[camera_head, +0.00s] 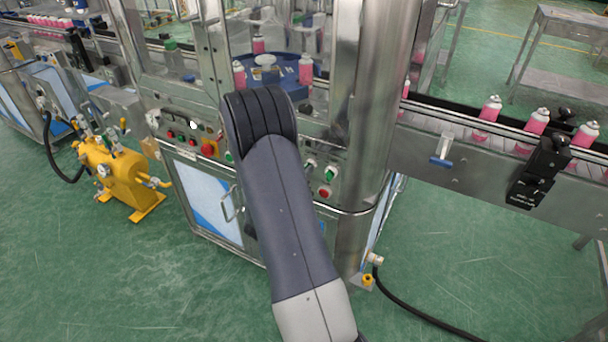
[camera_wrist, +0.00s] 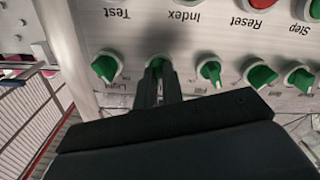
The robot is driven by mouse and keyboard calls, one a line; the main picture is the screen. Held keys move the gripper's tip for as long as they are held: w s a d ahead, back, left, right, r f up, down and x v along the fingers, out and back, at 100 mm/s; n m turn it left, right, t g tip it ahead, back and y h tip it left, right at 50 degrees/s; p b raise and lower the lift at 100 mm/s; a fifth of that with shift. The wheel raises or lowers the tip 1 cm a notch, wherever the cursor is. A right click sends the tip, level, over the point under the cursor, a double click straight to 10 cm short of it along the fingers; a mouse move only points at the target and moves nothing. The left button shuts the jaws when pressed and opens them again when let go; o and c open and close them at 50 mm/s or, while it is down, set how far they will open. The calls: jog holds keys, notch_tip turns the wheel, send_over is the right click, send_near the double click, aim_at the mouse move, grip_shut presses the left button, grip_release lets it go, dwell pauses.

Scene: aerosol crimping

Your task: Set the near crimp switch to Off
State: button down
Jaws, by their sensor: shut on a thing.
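In the wrist view my gripper (camera_wrist: 158,76) is at a panel that shows upside down. Its narrow fingers are shut on a green switch (camera_wrist: 159,61) with a pale base ring. The fingers cover most of that knob, so its pointer is hidden, and I cannot read its label. Another green switch (camera_wrist: 105,67) stands to its left, by the word Light. A further green switch (camera_wrist: 209,71) stands to its right, its pointer turned downward in the picture. In the head view my arm hides my gripper and the switch it holds.
More green switches (camera_wrist: 259,75) continue rightward. A red button (camera_wrist: 262,3) sits near the Reset label. In the head view, a red emergency button (camera_head: 208,148) is left of my arm. A conveyor (camera_head: 470,134) with pink cans runs right. Green floor is open in front.

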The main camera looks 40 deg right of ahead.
jog(key=shift+n, duration=0.9)
jog(key=c, duration=1.5)
grip_release()
jog(key=shift+c, duration=0.2)
jog(key=b+v, duration=0.1)
jog(key=v, duration=1)
jog(key=shift+w, duration=0.1)
